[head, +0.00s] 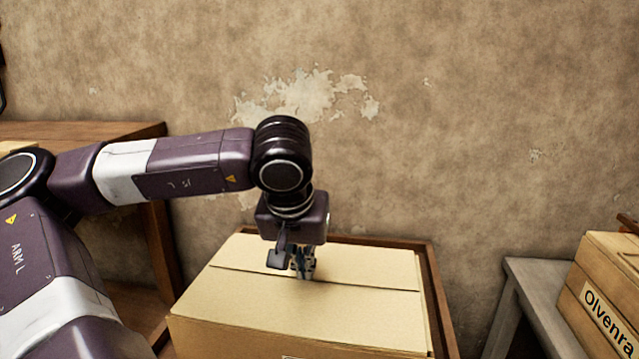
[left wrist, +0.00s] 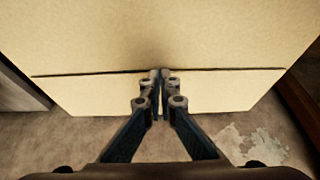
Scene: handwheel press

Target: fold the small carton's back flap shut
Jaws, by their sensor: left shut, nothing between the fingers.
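The small carton (head: 300,335) is a tan cardboard box in front of the wall. Its back flap (head: 375,273) lies flat or nearly flat across the rear of the top; it also shows in the left wrist view (left wrist: 235,88). A dark seam parts it from the wider front panel (head: 270,305), which looks flat. My left gripper (head: 303,276) points down at the seam, near its middle. Its fingers are shut and empty, with tips at or just above the cardboard in the left wrist view (left wrist: 160,73); contact is unclear. My right gripper is not in view.
A brown wooden rim (head: 432,275) runs behind and right of the carton. A wooden shelf unit (head: 150,130) stands at the left. At the right, a wooden crate marked "Olvenra" (head: 605,290) sits on a grey stand (head: 530,285). The wall (head: 480,120) is close behind.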

